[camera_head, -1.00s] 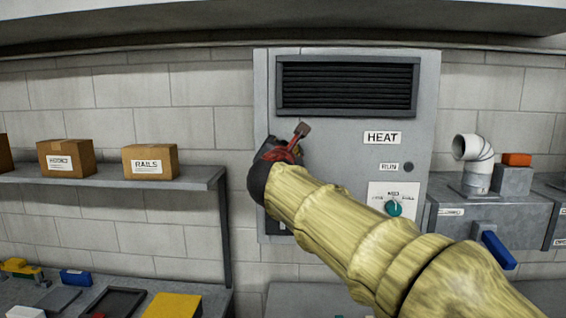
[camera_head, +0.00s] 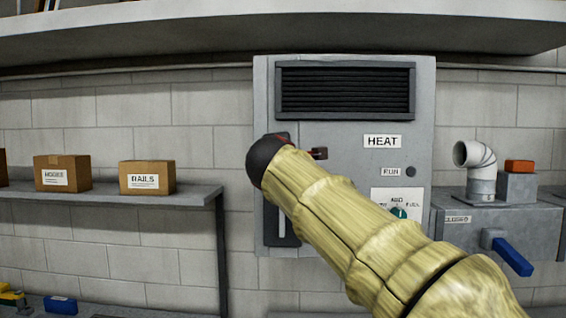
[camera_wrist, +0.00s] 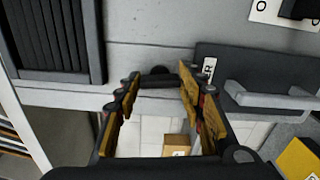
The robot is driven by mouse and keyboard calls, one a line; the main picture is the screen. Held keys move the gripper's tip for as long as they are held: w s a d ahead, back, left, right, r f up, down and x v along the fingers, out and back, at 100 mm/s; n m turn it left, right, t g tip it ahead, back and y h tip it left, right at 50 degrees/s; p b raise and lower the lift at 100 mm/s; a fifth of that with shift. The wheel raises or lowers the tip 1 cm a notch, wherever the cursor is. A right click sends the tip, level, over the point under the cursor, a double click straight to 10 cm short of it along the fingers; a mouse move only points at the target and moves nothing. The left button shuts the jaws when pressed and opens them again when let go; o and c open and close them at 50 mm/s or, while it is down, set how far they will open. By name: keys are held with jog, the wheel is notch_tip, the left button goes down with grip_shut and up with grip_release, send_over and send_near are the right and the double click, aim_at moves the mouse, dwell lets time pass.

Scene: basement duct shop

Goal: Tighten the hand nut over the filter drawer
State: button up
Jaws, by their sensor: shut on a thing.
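My gripper (camera_wrist: 158,88) reaches to the front of the grey HEAT cabinet (camera_head: 345,140). In the wrist view its two fingers stand either side of a small dark piece, which looks like the hand nut (camera_wrist: 157,75), and are shut on it. In the head view my wrist and forearm hide the nut and most of the fingers. The filter drawer (camera_head: 281,228) is a tall dark panel with a pale handle, below my gripper in the head view. It also shows at the right in the wrist view (camera_wrist: 225,62), with its handle (camera_wrist: 270,98).
A black louvre (camera_head: 345,90) is above on the cabinet. A teal knob (camera_head: 399,213) sits to the right, partly behind my arm. A shelf (camera_head: 110,199) with cardboard boxes is at left. A blue lever (camera_head: 513,257) sticks out at right.

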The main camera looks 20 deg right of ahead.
jog(key=shift+f+m+b, duration=0.15)
jog(key=shift+m+b, duration=0.25)
jog(key=shift+m, duration=0.2)
jog(key=o, duration=1.1)
jog(key=shift+o, duration=0.4)
jog(key=v, duration=1.2)
jog(key=shift+m, duration=0.3)
